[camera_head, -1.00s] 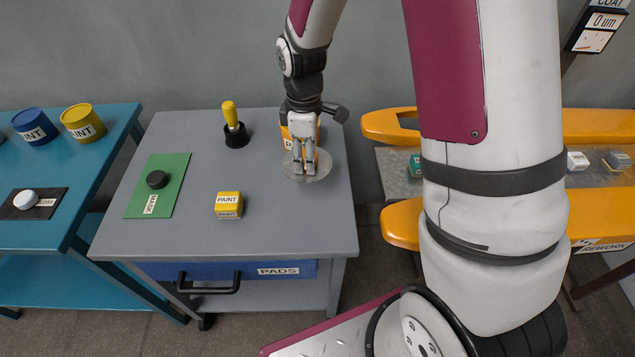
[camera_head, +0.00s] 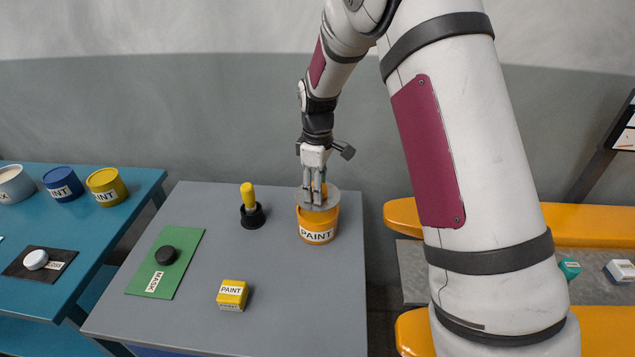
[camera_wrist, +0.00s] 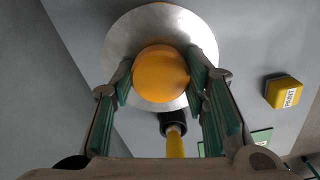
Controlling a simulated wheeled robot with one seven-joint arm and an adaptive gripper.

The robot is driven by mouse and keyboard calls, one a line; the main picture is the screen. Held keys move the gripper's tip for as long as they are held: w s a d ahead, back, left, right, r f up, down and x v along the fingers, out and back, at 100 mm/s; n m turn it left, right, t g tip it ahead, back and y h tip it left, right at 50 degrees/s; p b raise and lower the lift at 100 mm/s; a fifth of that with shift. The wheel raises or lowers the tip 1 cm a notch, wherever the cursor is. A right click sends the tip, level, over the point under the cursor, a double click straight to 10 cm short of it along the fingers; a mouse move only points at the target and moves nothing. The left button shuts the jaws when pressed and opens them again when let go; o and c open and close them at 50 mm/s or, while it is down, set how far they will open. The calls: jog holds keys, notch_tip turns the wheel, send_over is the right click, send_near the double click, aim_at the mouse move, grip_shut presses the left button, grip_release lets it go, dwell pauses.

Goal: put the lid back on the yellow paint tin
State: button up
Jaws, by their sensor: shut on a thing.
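My gripper (camera_head: 316,200) is shut on the orange knob (camera_wrist: 162,74) of a flat silver disc-shaped lid (camera_wrist: 118,42). In the head view the lid (camera_head: 332,200) is over the top of an orange tin (camera_head: 318,232) labelled PAINT, at the back right of the grey table. It hides most of the tin's top; I cannot tell if it touches the rim. In the wrist view the lid hides nearly all beneath it. A yellow tin (camera_head: 106,188), its label partly readable, stands on the blue table at the left.
On the grey table (camera_head: 285,270) are a yellow-handled tool in a black base (camera_head: 252,207), a yellow PAINT box (camera_head: 232,294), and a green MASK mat (camera_head: 160,283) with a black disc. A blue tin (camera_head: 63,184) stands beside the yellow tin. Orange structures (camera_head: 403,217) lie right.

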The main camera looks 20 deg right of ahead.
jog(key=shift+f+b, duration=0.5)
jog(key=shift+f, duration=1.45)
jog(key=shift+f, duration=0.15)
dwell(0.8)
jog(key=o, duration=1.2)
jog(key=shift+o, duration=0.2)
jog(key=o, duration=0.5)
jog(key=shift+r+p, duration=0.75)
jog(key=shift+r, duration=2.8)
